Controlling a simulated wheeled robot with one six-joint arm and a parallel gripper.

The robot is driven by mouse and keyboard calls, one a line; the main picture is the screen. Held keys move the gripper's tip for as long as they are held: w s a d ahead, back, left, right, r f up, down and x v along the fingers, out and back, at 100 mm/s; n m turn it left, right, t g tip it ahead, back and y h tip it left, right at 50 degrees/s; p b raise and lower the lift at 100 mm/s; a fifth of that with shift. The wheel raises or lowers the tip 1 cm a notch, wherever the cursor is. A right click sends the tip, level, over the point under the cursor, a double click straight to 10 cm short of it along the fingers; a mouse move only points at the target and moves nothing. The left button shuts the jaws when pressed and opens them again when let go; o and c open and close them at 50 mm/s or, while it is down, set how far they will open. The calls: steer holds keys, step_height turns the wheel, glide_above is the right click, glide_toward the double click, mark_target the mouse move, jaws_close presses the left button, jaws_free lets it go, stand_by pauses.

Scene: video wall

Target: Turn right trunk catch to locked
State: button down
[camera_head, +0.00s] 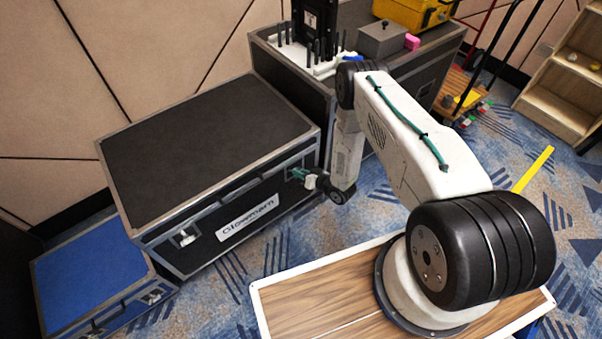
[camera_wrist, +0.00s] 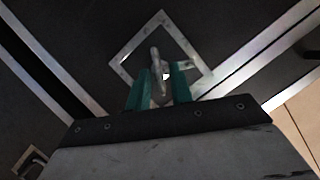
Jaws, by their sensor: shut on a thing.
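The large black trunk (camera_head: 205,135) stands shut on the carpet, with a white label (camera_head: 247,219) on its front. Its right catch shows in the wrist view as a metal diamond-shaped plate (camera_wrist: 130,48) with a small turning handle (camera_wrist: 157,60) in its middle. My gripper (camera_head: 297,173) is at this catch on the trunk's front right. In the wrist view, the teal fingers of my gripper (camera_wrist: 162,84) are shut on the handle, one on each side. The fingers hide part of the handle and plate. The left catch (camera_head: 184,238) is apart from my gripper.
A blue case (camera_head: 92,272) stands left of the trunk. Another dark case (camera_head: 300,88) behind on the right bears a grey box (camera_head: 384,40), a pink block (camera_head: 412,42) and a yellow case (camera_head: 415,12). A wooden shelf (camera_head: 565,85) stands far right.

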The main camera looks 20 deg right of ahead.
steer(key=m+y, duration=0.1)
steer(key=m, duration=0.2)
steer(key=m+t+y, duration=0.1)
steer(key=m+y, duration=0.1)
steer(key=m, duration=0.1)
steer(key=f+m+y, duration=0.1)
steer(key=m, duration=0.2)
steer(key=shift+w+d+t+y, duration=0.2)
steer(key=shift+d+t+y, duration=0.1)
steer(key=shift+d+y, duration=0.1)
steer(key=shift+m, duration=0.3)
stand_by(0.3)
steer(key=c, duration=1.6)
jaws_free()
steer(key=shift+a, duration=0.1)
steer(key=shift+s, duration=0.1)
steer(key=v, duration=0.7)
steer(key=shift+s+d, duration=0.2)
steer(key=shift+d, duration=0.1)
